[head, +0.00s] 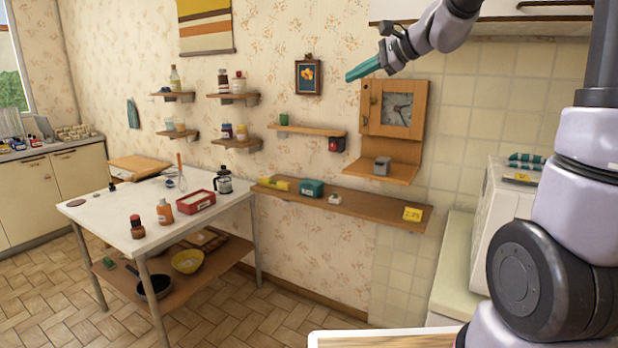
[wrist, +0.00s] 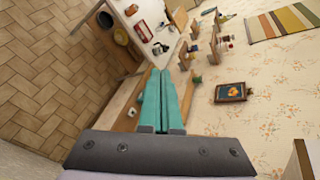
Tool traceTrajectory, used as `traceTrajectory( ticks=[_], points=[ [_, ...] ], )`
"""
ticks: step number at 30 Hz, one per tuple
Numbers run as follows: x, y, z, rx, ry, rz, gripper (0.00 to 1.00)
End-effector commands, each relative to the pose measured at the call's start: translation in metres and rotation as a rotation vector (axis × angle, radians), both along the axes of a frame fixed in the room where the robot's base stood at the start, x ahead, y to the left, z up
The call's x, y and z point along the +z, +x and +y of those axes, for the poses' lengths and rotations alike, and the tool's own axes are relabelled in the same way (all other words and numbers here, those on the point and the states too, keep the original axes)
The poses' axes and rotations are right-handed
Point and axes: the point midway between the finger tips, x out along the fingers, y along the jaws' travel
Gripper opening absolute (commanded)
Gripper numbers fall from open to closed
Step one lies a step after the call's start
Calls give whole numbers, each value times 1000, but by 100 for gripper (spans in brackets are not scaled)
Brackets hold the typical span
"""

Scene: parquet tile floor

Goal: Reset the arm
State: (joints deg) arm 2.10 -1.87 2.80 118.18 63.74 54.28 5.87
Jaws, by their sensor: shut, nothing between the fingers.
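The wrist view shows the same closed fingers (wrist: 161,100) pointing along the wall, with the shelves and white table beyond. My arm reaches in from the upper right of the head view.
A white table (head: 120,215) holding bottles, a red box and a coffee press stands at left. A framed picture (head: 308,75) hangs near my gripper. A white appliance (head: 505,225) is at right. Floor at lower left is clear.

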Motion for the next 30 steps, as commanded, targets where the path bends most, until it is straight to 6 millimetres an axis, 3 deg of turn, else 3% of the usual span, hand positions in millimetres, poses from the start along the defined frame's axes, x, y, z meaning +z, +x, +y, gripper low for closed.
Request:
traceTrajectory(
  ticks=[1, 3, 9, 15, 21, 30],
  points=[
    [2, -30, -4, 40, -90, -39, 0],
    [-3, -68, -14, 99, -228, -85, 0],
    [-26, -167, -55, 249, -623, -208, 0],
    [-51, -235, -102, 354, -955, -296, 0],
    [-64, -261, -126, 400, -1113, -330, 0],
    [-65, -263, -129, 406, -1131, -331, 0]
  ],
)
